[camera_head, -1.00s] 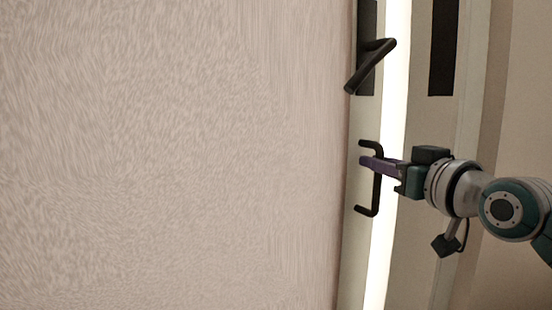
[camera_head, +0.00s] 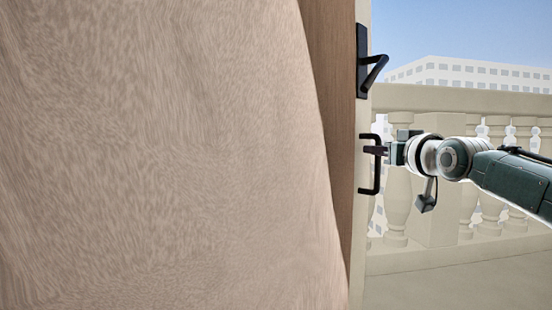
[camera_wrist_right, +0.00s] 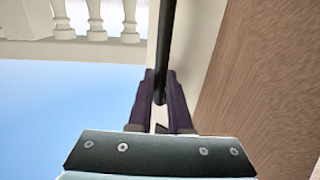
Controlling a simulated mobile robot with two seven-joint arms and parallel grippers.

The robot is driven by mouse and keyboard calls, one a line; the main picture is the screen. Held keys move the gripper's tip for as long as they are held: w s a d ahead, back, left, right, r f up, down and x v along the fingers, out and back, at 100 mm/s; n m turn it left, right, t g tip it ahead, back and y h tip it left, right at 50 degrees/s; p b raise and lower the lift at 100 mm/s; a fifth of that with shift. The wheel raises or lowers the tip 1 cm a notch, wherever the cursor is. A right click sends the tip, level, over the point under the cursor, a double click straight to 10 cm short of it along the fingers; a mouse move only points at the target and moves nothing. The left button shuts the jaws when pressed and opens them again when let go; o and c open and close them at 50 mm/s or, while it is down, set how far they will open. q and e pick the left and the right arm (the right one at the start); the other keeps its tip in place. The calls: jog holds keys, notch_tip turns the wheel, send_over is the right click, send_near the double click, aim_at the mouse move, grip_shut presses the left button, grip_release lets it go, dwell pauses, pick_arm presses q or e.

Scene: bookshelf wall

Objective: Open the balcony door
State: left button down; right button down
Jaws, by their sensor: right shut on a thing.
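The balcony door (camera_head: 351,200) stands open at the centre right of the head view, its edge towards me. A black lever handle (camera_head: 372,72) sits high on it. Below is a black D-shaped pull handle (camera_head: 376,180). My right gripper (camera_head: 375,150) is shut on the upper part of the pull handle. In the right wrist view the black bar (camera_wrist_right: 163,60) runs between the two purple fingers of my right gripper (camera_wrist_right: 160,95). My left gripper is not in view.
A large blurred wood-textured surface (camera_head: 150,160) fills the left of the head view, very close. Right of the door, a balcony floor (camera_head: 460,275) and a stone balustrade (camera_head: 440,200) show, with a pale building (camera_head: 470,72) and sky beyond.

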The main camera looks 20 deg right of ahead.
jog(key=shift+w+a, duration=0.2)
jog(key=shift+w, duration=0.7)
jog(key=shift+s, duration=0.1)
jog(key=c, duration=0.8)
grip_release()
jog(key=shift+c, duration=0.2)
